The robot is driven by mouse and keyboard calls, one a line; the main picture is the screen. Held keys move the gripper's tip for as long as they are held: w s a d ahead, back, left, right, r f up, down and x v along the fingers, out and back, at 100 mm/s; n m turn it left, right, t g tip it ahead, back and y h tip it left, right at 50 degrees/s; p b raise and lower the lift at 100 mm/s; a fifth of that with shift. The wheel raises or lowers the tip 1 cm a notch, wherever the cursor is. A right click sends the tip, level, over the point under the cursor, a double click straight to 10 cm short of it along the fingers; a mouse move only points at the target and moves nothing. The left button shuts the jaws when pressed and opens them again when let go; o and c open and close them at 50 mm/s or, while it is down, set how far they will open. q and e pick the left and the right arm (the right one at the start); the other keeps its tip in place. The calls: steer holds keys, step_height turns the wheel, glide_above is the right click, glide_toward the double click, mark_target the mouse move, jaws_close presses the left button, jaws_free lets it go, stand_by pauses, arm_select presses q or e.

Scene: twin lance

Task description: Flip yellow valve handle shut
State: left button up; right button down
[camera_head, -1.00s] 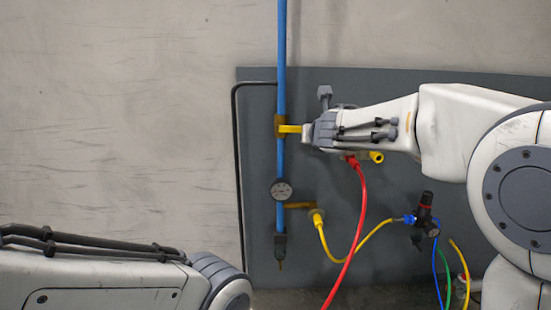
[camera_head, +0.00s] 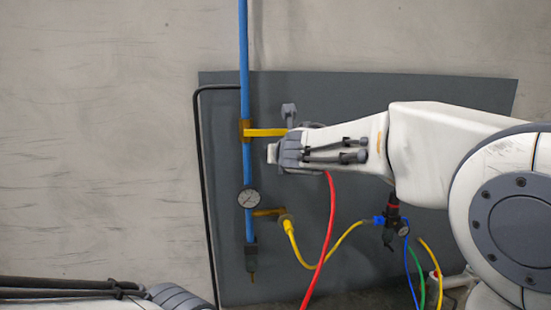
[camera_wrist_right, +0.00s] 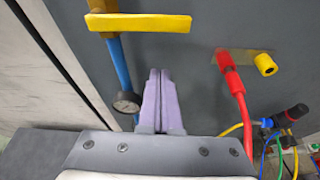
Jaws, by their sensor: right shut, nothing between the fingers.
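The yellow valve handle (camera_head: 267,132) sticks out level to the right from a brass valve (camera_head: 245,130) on the vertical blue pipe (camera_head: 243,60). In the right wrist view the handle (camera_wrist_right: 138,23) is a flat yellow bar across the top, beyond my fingertips. My right gripper (camera_head: 272,153) is just below the handle in the head view, and the arm hides part of the panel behind it. In the right wrist view the fingers of this gripper (camera_wrist_right: 159,73) are pressed together, empty, with a gap to the handle. My left gripper is out of view; only its arm shows at bottom left.
A pressure gauge (camera_head: 248,199) sits lower on the pipe. A red hose (camera_head: 328,225) and a yellow hose (camera_head: 300,255) hang from the grey panel (camera_head: 450,90). A black-and-red regulator (camera_head: 392,215) is at lower right.

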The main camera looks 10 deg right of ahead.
steer(key=v, duration=0.7)
steer(key=shift+s+r+p, duration=0.25)
steer(key=shift+s+p, duration=0.05)
steer(key=shift+f, duration=0.1)
